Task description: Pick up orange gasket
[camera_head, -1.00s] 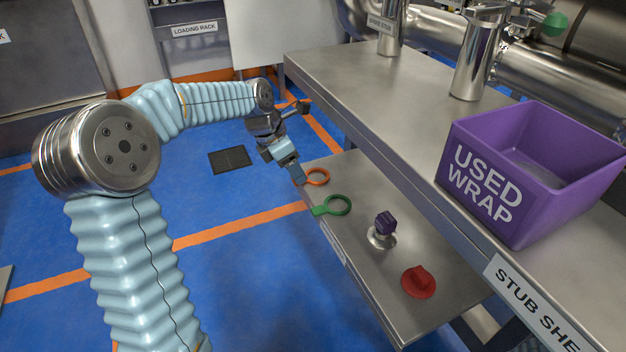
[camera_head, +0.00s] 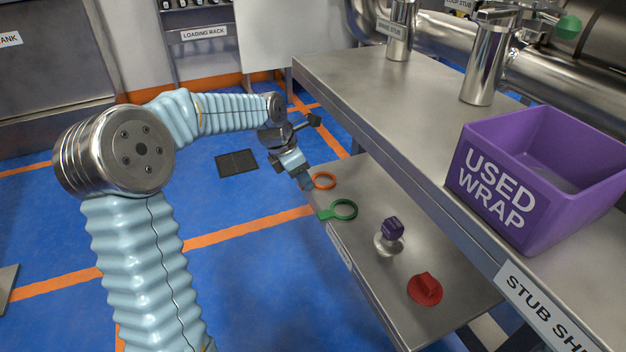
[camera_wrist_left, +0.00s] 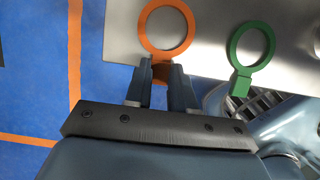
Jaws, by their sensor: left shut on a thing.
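The orange gasket (camera_head: 323,181) is a flat ring with a short tab, at the far left corner of the lower metal shelf. In the left wrist view the orange gasket (camera_wrist_left: 167,50) has its tab between the fingers of my left gripper (camera_wrist_left: 160,72). My left gripper (camera_head: 306,184) is shut on that tab, with the ring extending beyond the fingertips. I cannot tell whether the ring still touches the shelf. My right gripper is not in view.
A green ring (camera_head: 343,210) with a tab lies beside the orange one. A purple-topped metal piece (camera_head: 391,236) and a red part (camera_head: 425,289) are nearer on the lower shelf (camera_head: 455,305). A purple bin (camera_head: 500,228) stands on the upper bench (camera_head: 400,115).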

